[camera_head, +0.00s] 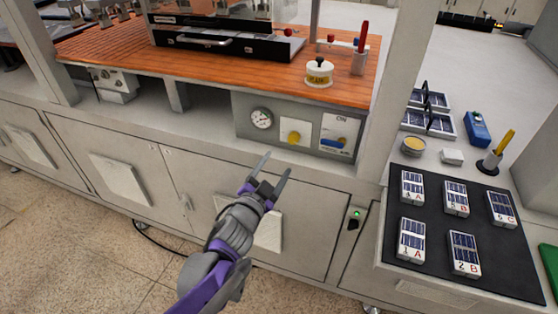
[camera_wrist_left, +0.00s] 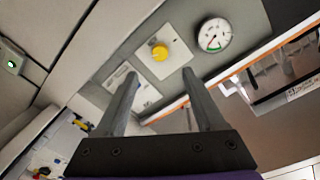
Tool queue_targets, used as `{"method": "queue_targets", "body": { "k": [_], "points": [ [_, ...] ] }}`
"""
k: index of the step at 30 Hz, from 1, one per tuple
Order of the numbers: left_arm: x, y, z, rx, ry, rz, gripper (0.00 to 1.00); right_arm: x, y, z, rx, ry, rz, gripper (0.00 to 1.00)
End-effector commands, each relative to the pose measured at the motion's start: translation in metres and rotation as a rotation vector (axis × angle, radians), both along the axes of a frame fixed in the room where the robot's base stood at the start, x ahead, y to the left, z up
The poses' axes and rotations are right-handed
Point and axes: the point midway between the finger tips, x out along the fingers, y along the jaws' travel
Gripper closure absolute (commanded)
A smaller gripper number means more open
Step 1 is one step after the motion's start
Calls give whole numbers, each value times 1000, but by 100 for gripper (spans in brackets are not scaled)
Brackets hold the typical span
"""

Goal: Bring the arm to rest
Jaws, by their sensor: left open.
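My left gripper (camera_head: 273,172) is open and empty, held in the air in front of the bench's lower cabinet doors. Its two fingers point up toward the grey control panel (camera_head: 245,130). The panel carries a round gauge (camera_head: 261,118), a yellow knob (camera_head: 294,133) and a switch plate with a blue handle (camera_head: 334,142). In the left wrist view both fingers (camera_wrist_left: 160,105) stand apart with nothing between them. The yellow knob (camera_wrist_left: 159,51) and the gauge (camera_wrist_left: 213,35) show beyond them. The fingers appear clear of the panel. My right gripper is not in view.
A wooden bench top (camera_head: 210,72) holds a white labelled pot (camera_head: 319,73) and a cup with a red stick (camera_head: 360,55). At right, a dark mat (camera_head: 435,190) bears several marked solar-panel pieces. A blue device (camera_head: 477,129) stands behind it. The floor at left is open.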

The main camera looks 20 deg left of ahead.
Motion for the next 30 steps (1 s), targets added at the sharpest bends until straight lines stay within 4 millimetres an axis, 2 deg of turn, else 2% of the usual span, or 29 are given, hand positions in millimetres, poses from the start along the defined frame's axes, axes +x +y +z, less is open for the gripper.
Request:
{"method": "queue_targets", "body": {
  "k": [13,17,20,23,24,26,30],
  "points": [
    [0,0,0,-1,1,2,29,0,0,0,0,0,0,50],
    [-10,9,5,-36,51,55,29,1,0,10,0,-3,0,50],
    [-34,25,6,-113,169,161,29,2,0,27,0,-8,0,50],
    [-76,36,-3,-221,357,279,29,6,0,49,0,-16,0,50],
    [-96,37,-10,-266,442,320,29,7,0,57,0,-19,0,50],
    [-127,35,-21,-326,571,365,29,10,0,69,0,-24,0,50],
    [-194,16,-41,-437,841,416,29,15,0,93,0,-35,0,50]
  ]
}}
